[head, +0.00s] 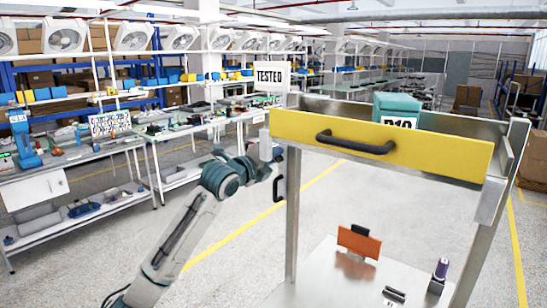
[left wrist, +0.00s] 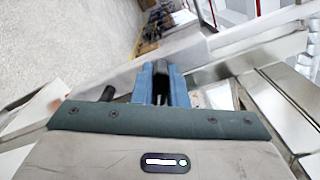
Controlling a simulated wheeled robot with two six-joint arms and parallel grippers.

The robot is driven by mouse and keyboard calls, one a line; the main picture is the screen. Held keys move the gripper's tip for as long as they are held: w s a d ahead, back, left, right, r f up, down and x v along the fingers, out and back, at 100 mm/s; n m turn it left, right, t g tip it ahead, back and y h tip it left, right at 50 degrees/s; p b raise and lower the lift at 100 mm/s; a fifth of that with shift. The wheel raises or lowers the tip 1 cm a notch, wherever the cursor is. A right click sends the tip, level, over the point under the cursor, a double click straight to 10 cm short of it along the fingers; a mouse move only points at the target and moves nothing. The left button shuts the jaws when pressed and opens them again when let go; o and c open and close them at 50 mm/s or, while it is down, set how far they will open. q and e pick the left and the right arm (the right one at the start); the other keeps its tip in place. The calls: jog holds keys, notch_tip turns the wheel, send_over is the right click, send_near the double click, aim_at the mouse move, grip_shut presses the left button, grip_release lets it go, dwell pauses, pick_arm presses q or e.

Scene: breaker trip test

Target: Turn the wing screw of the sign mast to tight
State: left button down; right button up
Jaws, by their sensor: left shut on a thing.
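The white TESTED sign (head: 272,77) stands upright at the top left corner of the metal cart, on the sign mast. My left gripper (head: 272,157) is at the cart's left post, below the sign. In the left wrist view its blue fingers (left wrist: 160,86) are shut on a dark piece between them, which I take to be the wing screw (left wrist: 158,90). The screw's shape and angle are mostly hidden by the fingers. My right gripper is not in view.
The cart has a yellow front panel (head: 380,145) with a black handle (head: 355,143). A teal box (head: 397,108) sits on top, and an orange plate (head: 358,242) stands on the lower shelf. A black side handle (head: 278,189) is just below my left gripper. Workbenches stand at left.

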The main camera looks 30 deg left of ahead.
pick_arm(q)
jog(key=m, duration=0.6)
jog(key=shift+d+f, duration=0.1)
jog(key=m, duration=0.6)
dwell(0.6)
jog(key=c, duration=1.4)
grip_release()
jog(key=shift+c, duration=0.2)
